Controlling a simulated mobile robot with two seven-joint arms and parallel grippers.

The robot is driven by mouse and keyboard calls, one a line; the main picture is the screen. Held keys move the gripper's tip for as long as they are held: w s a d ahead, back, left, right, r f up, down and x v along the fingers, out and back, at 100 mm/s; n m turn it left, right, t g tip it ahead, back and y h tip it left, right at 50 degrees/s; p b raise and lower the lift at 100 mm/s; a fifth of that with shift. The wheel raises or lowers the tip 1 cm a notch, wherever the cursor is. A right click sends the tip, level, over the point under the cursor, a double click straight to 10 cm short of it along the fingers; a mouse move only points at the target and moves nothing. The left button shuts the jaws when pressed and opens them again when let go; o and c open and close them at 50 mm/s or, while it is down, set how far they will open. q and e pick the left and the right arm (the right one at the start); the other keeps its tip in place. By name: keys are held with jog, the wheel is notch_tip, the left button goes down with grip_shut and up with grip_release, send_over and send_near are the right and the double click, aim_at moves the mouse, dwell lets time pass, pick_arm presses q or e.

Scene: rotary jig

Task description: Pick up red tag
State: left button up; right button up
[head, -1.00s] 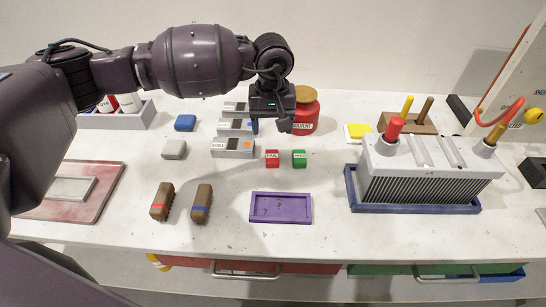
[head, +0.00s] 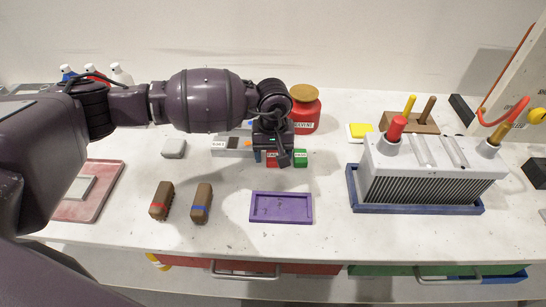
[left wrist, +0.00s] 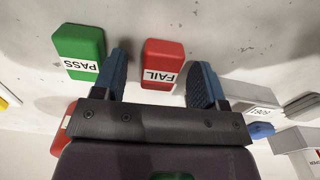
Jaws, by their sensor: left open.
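The red tag (left wrist: 164,62), labelled FAIL, stands on the table; in the head view only part of it (head: 271,160) shows behind my left gripper. My left gripper (left wrist: 160,80) is open and empty. In the left wrist view its two blue fingers stand on either side of the red tag, apart from it. In the head view the left gripper (head: 272,160) is low over the table at the tag. The green PASS tag (left wrist: 80,52) is just outside one finger; it also shows in the head view (head: 300,158). My right gripper is not in view.
A purple tray (head: 281,219) lies in front of the tags. Grey labelled blocks (head: 232,147) stand left of the gripper, and a red solvent can (head: 305,112) behind. Two brown brushes (head: 202,203) lie front left. A grey finned unit (head: 425,175) stands at right.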

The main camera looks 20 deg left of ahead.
pick_arm(q)
jog(key=shift+c, duration=0.2)
jog(key=c, duration=1)
jog(key=shift+r, duration=0.1)
